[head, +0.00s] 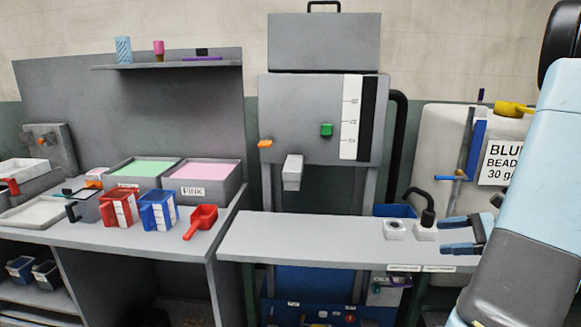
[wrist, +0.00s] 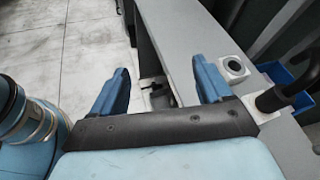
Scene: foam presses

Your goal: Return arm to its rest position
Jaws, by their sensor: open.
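My gripper (head: 459,234) is at the right of the head view, by the right end of the grey shelf table (head: 300,240). Its two blue fingers are apart with nothing between them. In the wrist view my gripper (wrist: 162,90) is also open and empty, with the table edge and the floor beyond its fingers. My light blue arm fills the right side of the head view.
A white block with a round hole (head: 394,230) and one with a black handle (head: 425,232) stand close to my gripper. The grey press (head: 310,120) rises behind. Bins and scoops, including a red scoop (head: 202,220), crowd the left bench. The table's middle is clear.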

